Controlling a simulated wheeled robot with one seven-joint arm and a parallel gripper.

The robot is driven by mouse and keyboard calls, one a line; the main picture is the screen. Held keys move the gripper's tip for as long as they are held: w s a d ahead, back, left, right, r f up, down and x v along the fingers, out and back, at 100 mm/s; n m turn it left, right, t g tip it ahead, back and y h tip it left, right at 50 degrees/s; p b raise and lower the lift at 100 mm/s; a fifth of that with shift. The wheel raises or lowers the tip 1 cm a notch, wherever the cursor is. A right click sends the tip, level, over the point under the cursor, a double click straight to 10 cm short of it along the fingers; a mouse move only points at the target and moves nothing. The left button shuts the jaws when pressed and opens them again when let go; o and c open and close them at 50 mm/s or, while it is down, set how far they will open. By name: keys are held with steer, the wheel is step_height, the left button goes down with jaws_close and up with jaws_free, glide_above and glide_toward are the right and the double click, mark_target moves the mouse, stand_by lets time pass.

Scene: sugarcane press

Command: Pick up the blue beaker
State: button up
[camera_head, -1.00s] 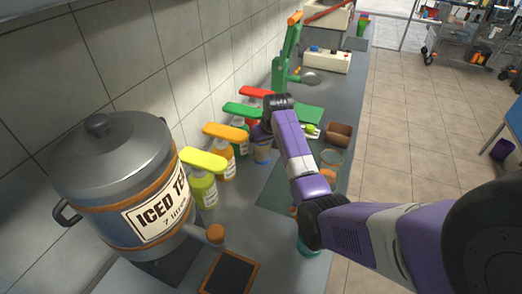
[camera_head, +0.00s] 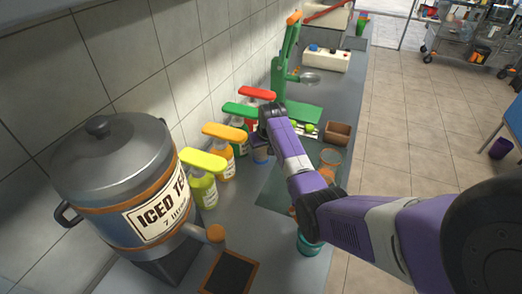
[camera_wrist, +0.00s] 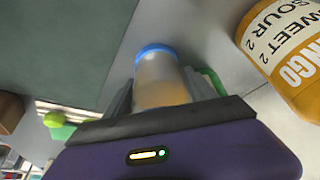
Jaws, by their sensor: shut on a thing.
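The blue beaker (camera_wrist: 160,70) is a clear cup with a bright blue rim and a tan lower part in the wrist view. My gripper (camera_wrist: 163,92) is shut on it, with one finger on each side of its body. In the head view the beaker (camera_head: 261,155) shows only partly beside the pump bottles, because my gripper (camera_head: 262,140) and wrist hide some of it. The wrist view does not show clearly whether it touches the counter.
A row of pump bottles (camera_head: 222,160) stands along the wall, close to the beaker. An iced tea dispenser (camera_head: 120,185) stands at the front left. A wooden box (camera_head: 338,133), an orange-rimmed cup (camera_head: 330,157) and a teal cup (camera_head: 308,244) stand to the right.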

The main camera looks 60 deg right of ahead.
steer(key=shift+c, duration=1.1)
steer(key=shift+r, duration=0.2)
